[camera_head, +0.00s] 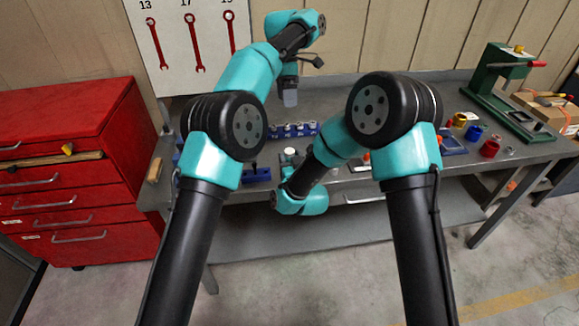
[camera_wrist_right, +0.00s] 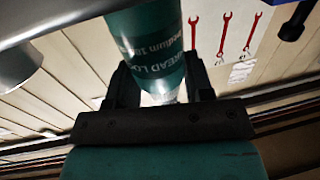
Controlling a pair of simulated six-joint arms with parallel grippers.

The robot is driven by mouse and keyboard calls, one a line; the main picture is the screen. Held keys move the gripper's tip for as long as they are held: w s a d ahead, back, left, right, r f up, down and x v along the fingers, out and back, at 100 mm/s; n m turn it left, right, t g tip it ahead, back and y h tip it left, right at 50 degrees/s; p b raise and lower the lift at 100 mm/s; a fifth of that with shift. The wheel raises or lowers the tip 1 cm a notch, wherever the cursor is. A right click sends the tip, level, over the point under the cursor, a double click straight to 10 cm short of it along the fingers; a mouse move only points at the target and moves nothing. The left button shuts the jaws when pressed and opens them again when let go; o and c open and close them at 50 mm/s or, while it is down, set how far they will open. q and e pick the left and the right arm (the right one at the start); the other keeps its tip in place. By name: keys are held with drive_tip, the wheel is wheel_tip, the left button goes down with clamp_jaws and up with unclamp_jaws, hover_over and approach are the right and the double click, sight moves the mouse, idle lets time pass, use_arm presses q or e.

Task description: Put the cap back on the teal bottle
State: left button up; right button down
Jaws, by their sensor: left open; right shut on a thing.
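The teal bottle (camera_wrist_right: 150,40) fills the upper middle of the right wrist view, with white thread-lock lettering and a pale, clear end. My right gripper (camera_wrist_right: 158,85) is shut on it, one dark finger on each side of that end. My left gripper (camera_head: 290,97) is open and empty, pointing down above the back of the bench. I cannot pick out the cap for certain in either view.
A blue rack of sockets (camera_head: 295,130) stands on the grey bench, below my left gripper. A small white round thing (camera_head: 289,153) shows near my right arm. Right are coloured cups (camera_head: 489,148), a blue tray (camera_head: 453,145) and a green press (camera_head: 500,75). A red cabinet (camera_head: 70,170) stands left.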

drive_tip(key=shift+c, duration=2.2)
unclamp_jaws()
drive_tip(key=v, duration=1.7)
drive_tip(key=shift+s, duration=0.2)
